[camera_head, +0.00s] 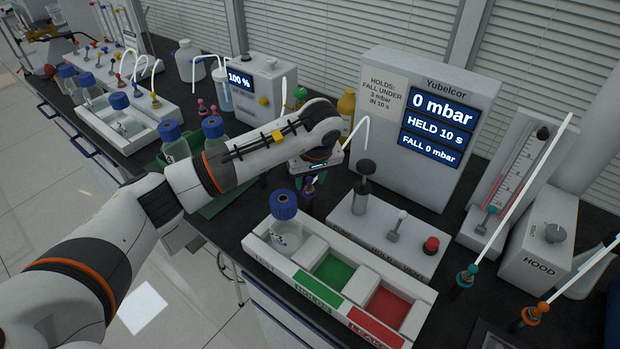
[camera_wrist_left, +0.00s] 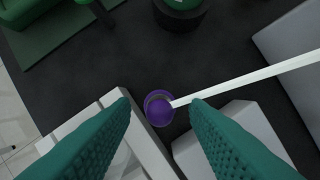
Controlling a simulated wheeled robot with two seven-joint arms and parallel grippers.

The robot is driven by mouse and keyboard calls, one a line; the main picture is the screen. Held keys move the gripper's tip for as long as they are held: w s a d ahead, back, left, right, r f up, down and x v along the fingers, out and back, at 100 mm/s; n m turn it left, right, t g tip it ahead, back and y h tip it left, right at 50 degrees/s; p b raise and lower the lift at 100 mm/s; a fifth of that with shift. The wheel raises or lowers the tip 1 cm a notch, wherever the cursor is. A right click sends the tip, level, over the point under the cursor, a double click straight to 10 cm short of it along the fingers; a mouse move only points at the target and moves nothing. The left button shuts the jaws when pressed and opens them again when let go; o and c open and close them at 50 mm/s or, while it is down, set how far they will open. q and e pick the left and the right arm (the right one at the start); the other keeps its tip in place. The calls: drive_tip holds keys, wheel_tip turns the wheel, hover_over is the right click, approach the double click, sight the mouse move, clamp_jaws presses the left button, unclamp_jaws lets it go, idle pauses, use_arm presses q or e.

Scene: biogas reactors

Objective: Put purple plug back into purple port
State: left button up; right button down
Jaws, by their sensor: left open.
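A small purple plug (camera_head: 309,186) with a white tube stands on the dark bench in the head view, just below my left gripper (camera_head: 316,182). In the left wrist view the purple plug (camera_wrist_left: 159,108) shows from above as a round purple piece in a purple ring, with its white tube (camera_wrist_left: 245,80) running off to the right. My left gripper (camera_wrist_left: 160,104) is open, its two teal fingers on either side of the plug in the picture, apparently not touching it. I cannot make out a separate purple port. My right gripper is out of view.
A white tray (camera_head: 262,257) with a blue-capped bottle (camera_head: 284,222) and green and red compartments stands in front. A grey block with a lever and red button (camera_head: 431,245) is to the right. The Yubelcor display box (camera_head: 394,150) stands behind. Teal (camera_head: 467,274) and orange (camera_head: 534,314) plugs stand further right.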

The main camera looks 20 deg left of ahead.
use_arm(q)
drive_tip(key=b+v, duration=0.2)
drive_tip(key=v, duration=0.9)
drive_tip(key=shift+r, duration=0.2)
drive_tip(key=shift+s+d, duration=0.1)
